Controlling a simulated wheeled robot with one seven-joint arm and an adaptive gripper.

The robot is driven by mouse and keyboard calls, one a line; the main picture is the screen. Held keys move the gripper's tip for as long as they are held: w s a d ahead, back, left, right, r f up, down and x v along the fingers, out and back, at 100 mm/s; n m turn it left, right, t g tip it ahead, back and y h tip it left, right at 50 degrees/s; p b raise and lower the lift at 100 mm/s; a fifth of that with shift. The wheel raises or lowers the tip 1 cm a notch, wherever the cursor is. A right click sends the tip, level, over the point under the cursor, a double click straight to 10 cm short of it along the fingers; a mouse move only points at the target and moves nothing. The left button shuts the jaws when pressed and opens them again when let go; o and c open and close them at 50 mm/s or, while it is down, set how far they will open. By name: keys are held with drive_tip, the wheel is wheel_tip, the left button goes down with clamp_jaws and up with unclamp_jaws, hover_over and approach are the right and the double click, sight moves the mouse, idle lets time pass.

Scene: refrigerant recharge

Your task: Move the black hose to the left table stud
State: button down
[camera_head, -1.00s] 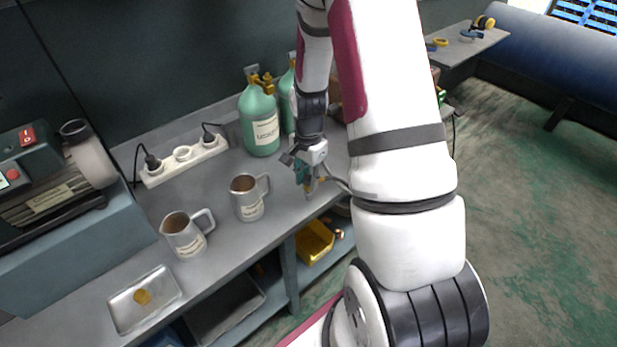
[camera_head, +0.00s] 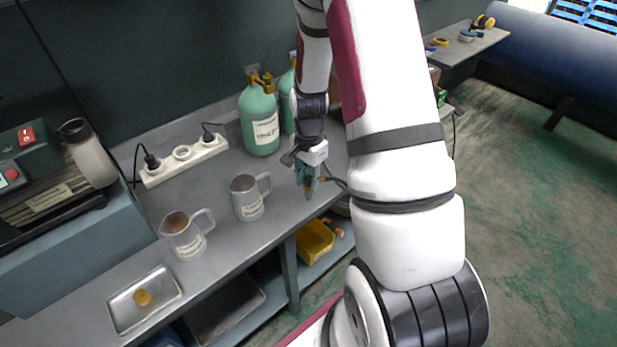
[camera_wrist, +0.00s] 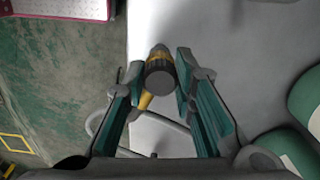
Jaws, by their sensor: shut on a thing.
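My gripper (camera_head: 308,186) points down over the front part of the grey table, right of the metal mugs. In the wrist view my gripper (camera_wrist: 160,80) is shut on the end fitting of the black hose (camera_wrist: 160,72), a dark round cap with yellow-brass parts. A hose (camera_wrist: 170,124) curves away below the fitting in the wrist view. In the head view a dark hose length (camera_head: 338,184) runs right from the gripper and passes behind my arm. I cannot make out the left table stud in either view.
A white power strip (camera_head: 184,160) lies at the back. A metal tray (camera_head: 122,312) is at the front left. A yellow bin (camera_head: 314,240) sits on the shelf below.

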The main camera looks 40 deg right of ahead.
drive_tip(key=shift+f+b, duration=0.3)
drive_tip(key=shift+f, duration=0.35)
drive_tip(key=c, duration=1.2)
unclamp_jaws()
drive_tip(key=shift+c, duration=0.2)
drive_tip(key=shift+r, duration=0.1)
wheel_tip(320, 180, up, 12)
